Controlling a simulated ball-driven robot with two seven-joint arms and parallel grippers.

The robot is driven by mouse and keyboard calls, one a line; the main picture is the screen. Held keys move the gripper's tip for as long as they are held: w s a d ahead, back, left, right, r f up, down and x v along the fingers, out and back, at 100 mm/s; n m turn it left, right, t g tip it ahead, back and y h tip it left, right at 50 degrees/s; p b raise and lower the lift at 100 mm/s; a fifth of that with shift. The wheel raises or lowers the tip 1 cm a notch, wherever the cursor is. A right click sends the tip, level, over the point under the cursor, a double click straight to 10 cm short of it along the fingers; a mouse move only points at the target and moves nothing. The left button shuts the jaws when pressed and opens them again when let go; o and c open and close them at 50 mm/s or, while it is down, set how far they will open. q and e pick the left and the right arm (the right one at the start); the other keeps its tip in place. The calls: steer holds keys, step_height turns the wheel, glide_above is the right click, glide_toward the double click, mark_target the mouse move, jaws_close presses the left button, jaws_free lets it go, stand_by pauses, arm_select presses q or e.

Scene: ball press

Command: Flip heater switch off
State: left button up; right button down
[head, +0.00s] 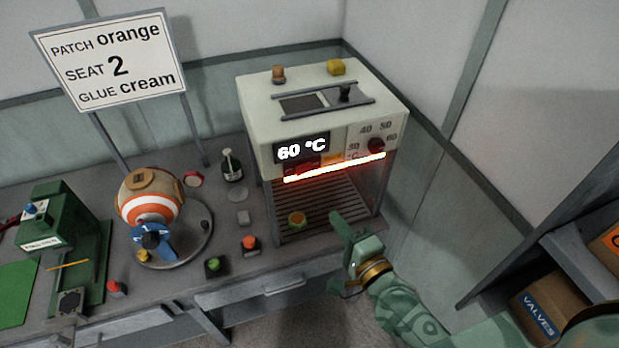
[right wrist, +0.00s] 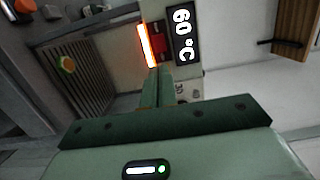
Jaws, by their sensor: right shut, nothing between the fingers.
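The heater (head: 300,108) is a cream box on the bench. Its display (head: 302,148) reads 60 °C, and its heating bar (head: 335,168) glows orange-red. A small orange-lit patch (head: 333,159), possibly the switch, sits on the front below the display; I cannot make out its position. The display also shows in the right wrist view (right wrist: 184,35), with the glowing bar (right wrist: 147,45) beside it. My right gripper (head: 340,219) is shut and empty, in front of the heater's lower right; its fingertips (right wrist: 160,73) point toward the heater front. My left gripper is out of view.
A round dial (head: 376,145) is on the heater's front right. An orange-topped piece (head: 297,221) lies on the slatted floor under the heater. A striped ball (head: 150,207), a green press (head: 60,235) and colored buttons stand left. Boxes (head: 548,308) sit on shelves at right.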

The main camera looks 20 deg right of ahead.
glide_toward(299, 169)
steer(key=w, duration=0.4)
steer(key=w+f, duration=0.1)
steer(key=w, duration=0.2)
steer(key=shift+a+p, duration=0.3)
steer(key=shift+a, duration=0.1)
steer(key=shift+s+r, duration=0.1)
steer(key=shift+w+a+r+m+h+p, duration=0.15)
steer(key=shift+m+h+p, duration=0.15)
steer(key=shift+h+p, duration=0.25)
steer(key=shift+w+a+r+m+h+p, duration=0.1)
steer(key=shift+a+r+m+h+p, duration=0.15)
steer(key=shift+h+p, duration=0.25)
steer(key=shift+f, duration=0.2)
steer(key=shift+t, duration=0.3)
